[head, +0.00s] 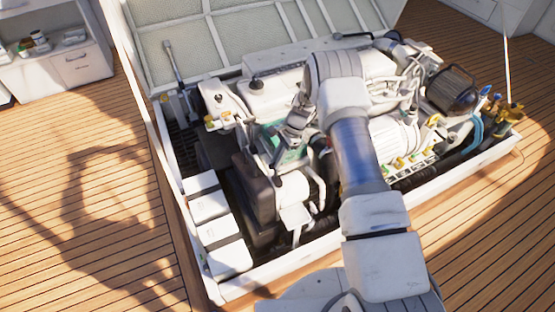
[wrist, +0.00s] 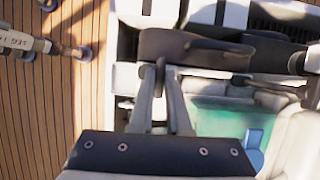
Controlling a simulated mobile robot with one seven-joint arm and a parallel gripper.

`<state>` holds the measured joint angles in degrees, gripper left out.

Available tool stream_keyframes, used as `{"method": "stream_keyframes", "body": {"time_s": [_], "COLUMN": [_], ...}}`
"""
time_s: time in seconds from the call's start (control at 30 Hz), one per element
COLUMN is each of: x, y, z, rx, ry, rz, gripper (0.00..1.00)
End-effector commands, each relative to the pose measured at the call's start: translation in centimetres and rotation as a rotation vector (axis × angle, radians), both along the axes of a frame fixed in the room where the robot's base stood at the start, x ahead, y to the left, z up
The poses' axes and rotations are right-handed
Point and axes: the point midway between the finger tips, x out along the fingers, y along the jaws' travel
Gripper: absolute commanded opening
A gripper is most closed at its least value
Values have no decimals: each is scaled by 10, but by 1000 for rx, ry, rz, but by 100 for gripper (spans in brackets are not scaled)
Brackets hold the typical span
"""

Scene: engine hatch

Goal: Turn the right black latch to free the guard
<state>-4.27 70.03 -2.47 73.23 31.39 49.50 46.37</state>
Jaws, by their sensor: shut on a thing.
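My gripper (wrist: 160,82) is shut on a small dark piece, the black latch (wrist: 160,68), in the wrist view. The fingers hide most of the latch, so its angle cannot be told. A long dark guard-like part (wrist: 195,50) lies just beyond the fingertips. In the head view my arm reaches over the engine and bends down to its left part, beside the dark box-shaped part (head: 255,188). The fingertips and the latch are too small and covered to make out there.
The open hatch lid (head: 235,40) stands behind the engine. White boxes (head: 210,207) line the left side of the bay. A teal surface (wrist: 220,120) lies right of the fingers in the wrist view. Wooden deck (head: 80,200) is clear at left.

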Motion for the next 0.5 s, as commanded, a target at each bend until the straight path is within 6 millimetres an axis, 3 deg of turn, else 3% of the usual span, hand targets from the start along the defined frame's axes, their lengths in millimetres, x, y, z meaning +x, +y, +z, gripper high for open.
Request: {"method": "stream_keyframes", "body": {"time_s": [0.03, 0.17, 0.5], "x": [-1, -1, 0], "y": [1, 1, 0], "z": [0, 0, 2], "rx": [2, 1, 0], "ry": [3, 2, 0], "rz": [4, 3, 0], "gripper": [20, 44, 45]}}
